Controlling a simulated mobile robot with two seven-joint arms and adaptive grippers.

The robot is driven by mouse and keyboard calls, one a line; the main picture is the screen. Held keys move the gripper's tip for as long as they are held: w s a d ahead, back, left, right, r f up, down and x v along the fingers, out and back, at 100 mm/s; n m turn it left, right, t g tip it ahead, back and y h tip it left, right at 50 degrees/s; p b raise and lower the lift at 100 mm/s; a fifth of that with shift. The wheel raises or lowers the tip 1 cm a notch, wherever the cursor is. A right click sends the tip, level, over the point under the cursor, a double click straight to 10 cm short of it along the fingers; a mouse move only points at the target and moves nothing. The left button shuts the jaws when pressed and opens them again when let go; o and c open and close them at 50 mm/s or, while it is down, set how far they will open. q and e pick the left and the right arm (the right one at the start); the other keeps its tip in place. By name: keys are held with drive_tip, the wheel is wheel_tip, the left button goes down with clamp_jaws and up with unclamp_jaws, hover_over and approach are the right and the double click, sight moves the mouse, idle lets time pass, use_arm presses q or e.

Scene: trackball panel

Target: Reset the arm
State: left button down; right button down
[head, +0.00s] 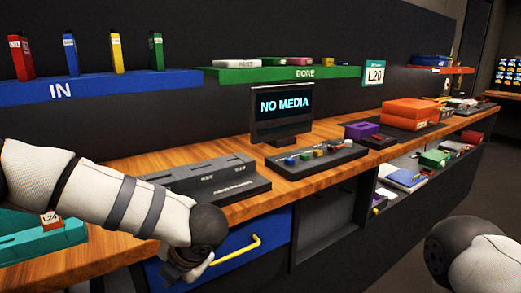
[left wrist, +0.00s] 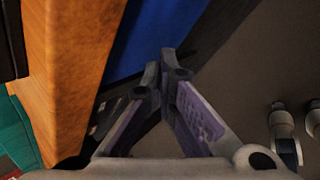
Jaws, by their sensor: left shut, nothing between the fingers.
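My left arm comes in from the left, and my left gripper (head: 188,272) hangs low in front of the desk. It is beside the blue drawer front (head: 272,240) and its yellow handle (head: 238,252). In the left wrist view, the two fingers of the left gripper (left wrist: 166,65) meet at the tips, with nothing between them. The blue drawer front (left wrist: 145,30) lies behind the fingertips there. I cannot tell whether the gripper touches the drawer or handle. Part of my right arm shows at the lower right; its gripper is out of view.
The wooden desk (head: 130,245) carries a grey slotted console (head: 215,180), a panel with coloured knobs (head: 300,172), a "NO MEDIA" screen (head: 283,103) and orange boxes (head: 408,113). A blue IN shelf (head: 110,85) and green DONE shelf (head: 270,74) hang behind. Floor is free at right.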

use_arm(q)
drive_tip(key=s+f+m+h, duration=0.4)
drive_tip(key=s+f+m, duration=1.3)
drive_tip(key=f+m, duration=0.25)
drive_tip(key=s+a+m+g, duration=0.2)
drive_tip(key=s+m, duration=0.3)
drive_tip(key=s, duration=0.6)
drive_tip(key=s+a+m+g+h, duration=0.1)
drive_tip(key=s+m+g, duration=0.3)
drive_tip(key=s, duration=0.8)
drive_tip(key=shift+a+f+m+h, duration=0.3)
drive_tip(key=shift+a+m, duration=0.25)
drive_tip(key=shift+m, duration=0.6)
